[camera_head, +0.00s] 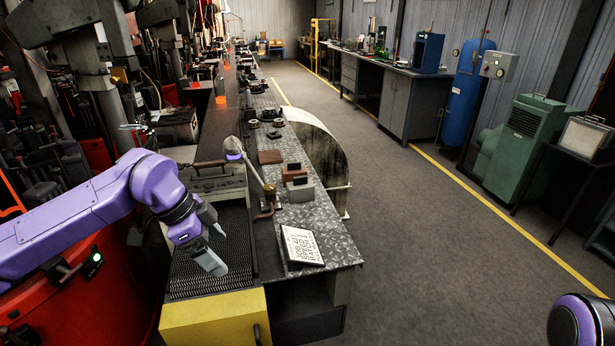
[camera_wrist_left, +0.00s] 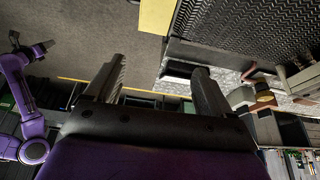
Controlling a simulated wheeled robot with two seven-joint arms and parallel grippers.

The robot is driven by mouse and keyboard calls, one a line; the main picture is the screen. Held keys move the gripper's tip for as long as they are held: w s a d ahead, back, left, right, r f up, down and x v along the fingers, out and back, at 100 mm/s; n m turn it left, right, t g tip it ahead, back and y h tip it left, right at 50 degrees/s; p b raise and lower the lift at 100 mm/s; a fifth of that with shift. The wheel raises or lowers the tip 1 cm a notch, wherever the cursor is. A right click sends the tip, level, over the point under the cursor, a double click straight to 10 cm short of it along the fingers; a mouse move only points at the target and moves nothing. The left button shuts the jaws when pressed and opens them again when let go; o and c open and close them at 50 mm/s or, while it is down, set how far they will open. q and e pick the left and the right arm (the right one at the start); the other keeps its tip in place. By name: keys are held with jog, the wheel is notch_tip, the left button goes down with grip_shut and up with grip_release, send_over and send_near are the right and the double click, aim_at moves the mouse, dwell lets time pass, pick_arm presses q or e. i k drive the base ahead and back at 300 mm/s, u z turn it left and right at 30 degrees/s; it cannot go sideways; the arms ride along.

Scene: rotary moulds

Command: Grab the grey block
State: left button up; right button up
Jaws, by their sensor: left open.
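A small grey block (camera_head: 300,191) stands on the patterned metal bench top (camera_head: 325,222), right of the black ribbed mat. A white sign card with black text (camera_head: 301,244) lies nearer the front of the bench. My left gripper (camera_head: 217,247) hangs over the mat, left of and nearer than the block, apart from it. In the left wrist view its two fingers (camera_wrist_left: 160,66) are spread with nothing between them. I cannot make out the grey block in that view.
Two brown blocks (camera_head: 270,157) (camera_head: 294,172) sit just behind the grey block. A brass-topped fitting with a reddish pipe (camera_head: 267,199) and a long-handled ladle (camera_head: 235,148) stand between mat and block. The ribbed mat (camera_head: 232,276) is clear. The floor to the right is open.

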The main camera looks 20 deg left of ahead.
aim_at(302, 190)
jog(key=i, duration=1.35)
